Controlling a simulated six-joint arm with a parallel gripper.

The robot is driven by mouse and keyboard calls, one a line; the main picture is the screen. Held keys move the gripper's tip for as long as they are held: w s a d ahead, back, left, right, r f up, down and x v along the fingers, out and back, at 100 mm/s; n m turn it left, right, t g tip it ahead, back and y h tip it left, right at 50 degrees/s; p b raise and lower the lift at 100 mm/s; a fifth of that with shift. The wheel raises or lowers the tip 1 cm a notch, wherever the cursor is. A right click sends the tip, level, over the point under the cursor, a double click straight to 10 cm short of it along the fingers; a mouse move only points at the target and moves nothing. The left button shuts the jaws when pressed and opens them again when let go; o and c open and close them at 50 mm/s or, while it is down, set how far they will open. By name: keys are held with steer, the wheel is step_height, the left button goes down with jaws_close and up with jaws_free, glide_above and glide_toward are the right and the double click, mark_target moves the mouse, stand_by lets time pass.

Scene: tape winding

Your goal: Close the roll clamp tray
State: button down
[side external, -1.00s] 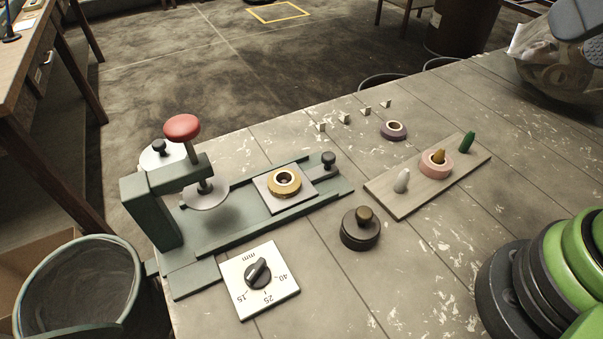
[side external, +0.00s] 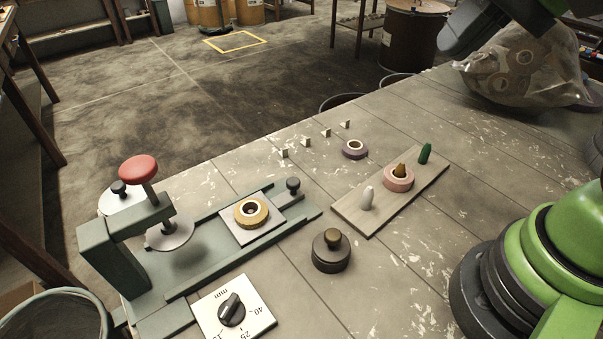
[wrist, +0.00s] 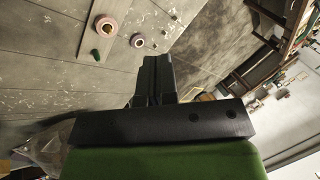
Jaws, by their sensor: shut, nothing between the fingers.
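The roll clamp tray (side external: 240,232) is a pale square plate on the green rails of the clamp. It stands pulled out to the right, clear of the press disc (side external: 170,236). A yellow tape roll (side external: 250,211) lies on it, and a dark knob (side external: 292,185) stands at its right end. The clamp frame (side external: 98,255) has a red-topped plunger (side external: 138,169) above the disc, which is raised. My gripper (wrist: 155,62) is shut and empty in the wrist view, well away from the tray, which I cannot make out there.
A dial plate (side external: 233,308) and a dark round weight (side external: 332,250) lie in front of the rails. To the right are a peg board (side external: 350,215) with a pink roll (side external: 397,178), a purple roll (side external: 355,149) and several small white blocks. A plastic bag (side external: 520,70) lies at the far right.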

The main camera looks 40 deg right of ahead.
mark_target(243, 205)
steer(key=w+d+f+m+g+y, duration=0.2)
steer(key=w+f+m+y, duration=0.1)
steer(key=w+f+m, duration=0.5)
steer(key=w+d+f+m+g+y, duration=0.2)
steer(key=w+f+m, duration=0.3)
steer(key=f, duration=0.5)
steer(key=shift+n, duration=0.4)
steer(key=x, duration=0.6)
steer(key=w+x, duration=0.1)
steer(key=x, duration=0.3)
steer(key=shift+w+a+f, duration=0.1)
steer(key=shift+w+a, duration=0.05)
steer(key=shift+a, duration=0.45)
steer(key=shift+w+a+f, duration=0.1)
steer(key=shift+w+a, duration=0.05)
steer(key=shift+a, duration=0.85)
steer(key=shift+w+a+f, duration=0.1)
steer(key=shift+w+a, duration=0.05)
steer(key=shift+a, duration=0.2)
steer(key=a, duration=1.3)
steer(key=shift+a, duration=0.25)
